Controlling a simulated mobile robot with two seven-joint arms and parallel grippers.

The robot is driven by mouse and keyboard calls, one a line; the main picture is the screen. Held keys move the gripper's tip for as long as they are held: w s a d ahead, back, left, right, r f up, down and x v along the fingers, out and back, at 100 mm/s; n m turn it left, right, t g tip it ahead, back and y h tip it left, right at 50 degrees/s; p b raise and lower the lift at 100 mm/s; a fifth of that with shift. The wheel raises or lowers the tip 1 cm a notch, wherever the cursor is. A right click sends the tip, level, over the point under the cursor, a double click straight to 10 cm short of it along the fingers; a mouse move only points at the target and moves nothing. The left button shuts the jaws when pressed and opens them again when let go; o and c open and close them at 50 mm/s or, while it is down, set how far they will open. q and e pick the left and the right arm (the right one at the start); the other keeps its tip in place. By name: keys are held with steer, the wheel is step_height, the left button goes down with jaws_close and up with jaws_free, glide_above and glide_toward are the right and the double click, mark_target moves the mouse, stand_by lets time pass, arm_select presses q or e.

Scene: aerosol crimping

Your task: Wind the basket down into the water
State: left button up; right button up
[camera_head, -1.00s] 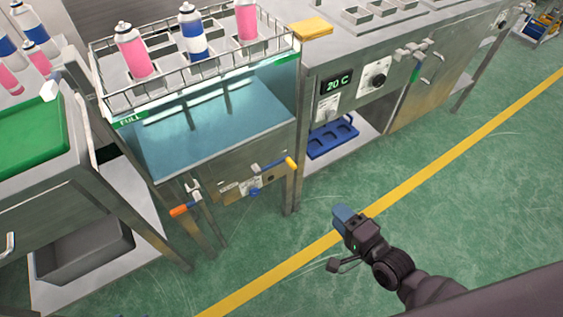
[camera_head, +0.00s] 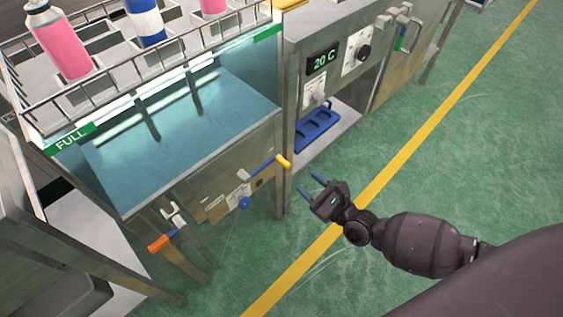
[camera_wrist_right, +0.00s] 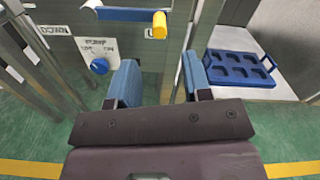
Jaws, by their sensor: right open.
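The wire basket (camera_head: 118,88) sits at the top of the water tank (camera_head: 190,130), above the blue water, with pink and blue-white cans in it. On the tank's front is a crank with a blue arm and yellow handle (camera_head: 284,161); the handle also shows in the right wrist view (camera_wrist_right: 159,26). My right gripper (camera_head: 311,184) is open and empty, just right of and below the yellow handle, apart from it. In the right wrist view its blue fingers (camera_wrist_right: 160,82) point toward the tank front, below the handle. My left gripper is not in view.
A blue knob (camera_head: 244,203) sits below the crank. An orange-handled lever (camera_head: 160,243) is at the tank's lower left. A blue tray (camera_head: 316,130) lies on a shelf to the right. Green floor is clear at the right.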

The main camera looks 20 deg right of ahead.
mark_target(284, 161)
steer(key=b+x, duration=0.1)
steer(key=x, duration=0.8)
steer(key=shift+w+a+f, duration=0.1)
steer(key=shift+w, duration=0.15)
jaws_close()
